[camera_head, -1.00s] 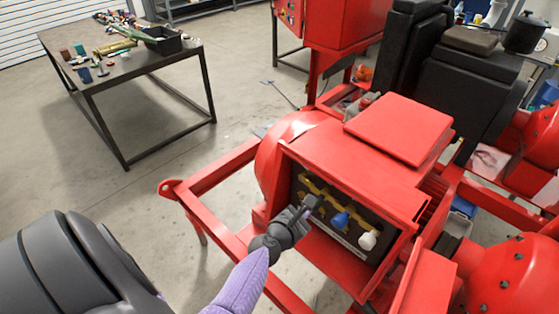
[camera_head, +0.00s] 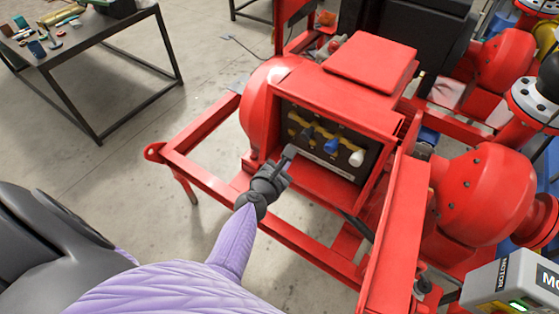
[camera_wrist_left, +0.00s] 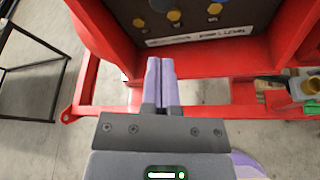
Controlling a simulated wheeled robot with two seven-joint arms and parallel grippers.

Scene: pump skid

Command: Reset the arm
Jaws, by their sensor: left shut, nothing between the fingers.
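My left arm comes in from the lower left in the head view. Its left gripper (camera_head: 289,153) is shut and empty, just in front of the open red box on the pump skid (camera_head: 354,108). Inside the box is a dark panel (camera_head: 320,165) with a black knob, a blue knob (camera_head: 331,146) and a white knob (camera_head: 356,158). In the left wrist view the closed fingers (camera_wrist_left: 161,62) point toward the box's lower red edge, apart from the knobs. A white label strip (camera_wrist_left: 200,36) runs below the knobs. My right gripper is not in view.
The red skid frame (camera_head: 205,177) surrounds the box. A table with tools (camera_head: 100,37) stands at the back left. Concrete floor between is clear.

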